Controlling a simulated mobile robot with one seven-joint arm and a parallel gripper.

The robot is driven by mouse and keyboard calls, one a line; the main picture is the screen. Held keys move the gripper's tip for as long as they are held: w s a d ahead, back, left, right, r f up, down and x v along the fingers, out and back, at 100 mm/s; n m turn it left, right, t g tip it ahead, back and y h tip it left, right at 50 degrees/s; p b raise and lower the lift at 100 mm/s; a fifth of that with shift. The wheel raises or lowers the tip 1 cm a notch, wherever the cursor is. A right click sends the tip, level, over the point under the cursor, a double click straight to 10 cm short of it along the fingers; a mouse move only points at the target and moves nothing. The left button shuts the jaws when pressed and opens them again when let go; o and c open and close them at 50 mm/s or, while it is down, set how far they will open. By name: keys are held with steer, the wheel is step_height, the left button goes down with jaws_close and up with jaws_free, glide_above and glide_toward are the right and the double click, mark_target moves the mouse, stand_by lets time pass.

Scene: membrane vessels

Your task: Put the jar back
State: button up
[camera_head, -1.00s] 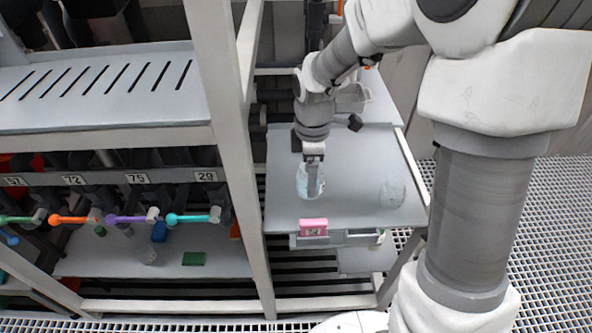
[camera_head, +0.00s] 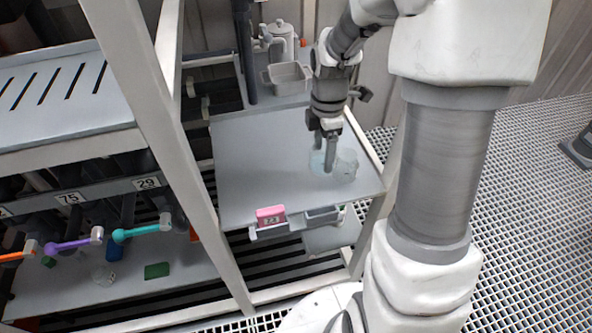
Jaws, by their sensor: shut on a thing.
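A clear, pale bluish jar (camera_head: 317,163) is at my gripper (camera_head: 330,163), over the right part of the grey table (camera_head: 255,165). My gripper points down and its fingers are shut on the jar's side. Whether the jar touches the table cannot be told. A second clear round thing (camera_head: 347,165), jar-like and faint, is on the table just right of the gripper. In this view the two clear things nearly touch or overlap.
A pink labelled block (camera_head: 270,215) and a small grey bin (camera_head: 322,215) are at the table's front edge. A grey basin (camera_head: 287,77) and a white canister (camera_head: 281,38) stand behind. A frame post (camera_head: 165,130) rises at left. The table's left half is clear.

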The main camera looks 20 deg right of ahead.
steer(key=w+a+f, duration=0.2)
steer(key=a, duration=0.1)
steer(key=w+a+f, duration=0.1)
steer(key=a+f, duration=0.1)
steer(key=shift+w+a+b, duration=0.2)
steer(key=shift+a+b, duration=0.05)
steer(key=shift+b, duration=0.05)
steer(key=shift+f+b, duration=0.35)
steer(key=shift+f, duration=1.6)
steer(key=shift+f, duration=0.15)
steer(key=o, duration=1.4)
